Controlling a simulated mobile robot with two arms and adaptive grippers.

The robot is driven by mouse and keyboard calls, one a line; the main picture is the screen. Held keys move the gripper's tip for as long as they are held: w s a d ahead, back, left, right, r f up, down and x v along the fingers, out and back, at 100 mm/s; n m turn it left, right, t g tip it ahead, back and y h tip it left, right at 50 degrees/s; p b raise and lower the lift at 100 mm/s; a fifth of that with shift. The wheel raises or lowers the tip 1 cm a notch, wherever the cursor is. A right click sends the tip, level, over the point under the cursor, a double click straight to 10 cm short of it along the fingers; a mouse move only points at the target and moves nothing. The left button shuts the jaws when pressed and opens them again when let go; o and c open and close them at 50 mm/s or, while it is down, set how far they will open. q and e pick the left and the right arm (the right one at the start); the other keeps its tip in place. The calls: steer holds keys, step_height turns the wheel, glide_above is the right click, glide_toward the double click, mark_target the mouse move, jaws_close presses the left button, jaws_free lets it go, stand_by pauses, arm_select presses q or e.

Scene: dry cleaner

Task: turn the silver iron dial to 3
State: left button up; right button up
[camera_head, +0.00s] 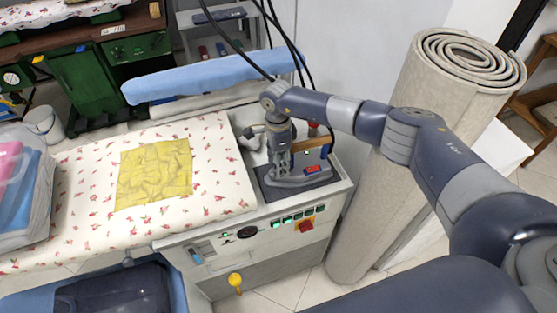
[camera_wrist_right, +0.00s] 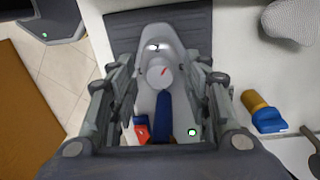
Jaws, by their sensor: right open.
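The silver iron (camera_head: 290,180) rests on a dark pad (camera_head: 268,192) at the right end of the ironing station. In the right wrist view the iron (camera_wrist_right: 158,42) shows its round silver dial (camera_wrist_right: 159,73) with a red pointer mark tilted up and right. Numbers on the dial are too small to read. My right gripper (camera_head: 279,150) reaches down over the iron; in the right wrist view its open fingers (camera_wrist_right: 162,74) stand on either side of the dial, with visible gaps. A blue handle (camera_wrist_right: 162,113) lies behind the dial. My left gripper is not in view.
A panel with green switches and a red knob (camera_head: 306,226) is on the station's front. A yellow cloth (camera_head: 154,172) lies on the floral board (camera_head: 222,190). A rolled carpet (camera_head: 380,180) stands close on the right. A blue padded sleeve board (camera_head: 200,75) is behind.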

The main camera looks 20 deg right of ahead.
jaws_close()
steer(key=shift+f+m+b, duration=0.15)
steer(key=shift+m+b, duration=0.3)
steer(key=shift+m, duration=0.05)
steer(key=shift+m+b, duration=0.45)
steer(key=shift+m, duration=0.55)
jaws_free()
step_height(320, 180, up, 12)
steer(key=shift+w, duration=0.25)
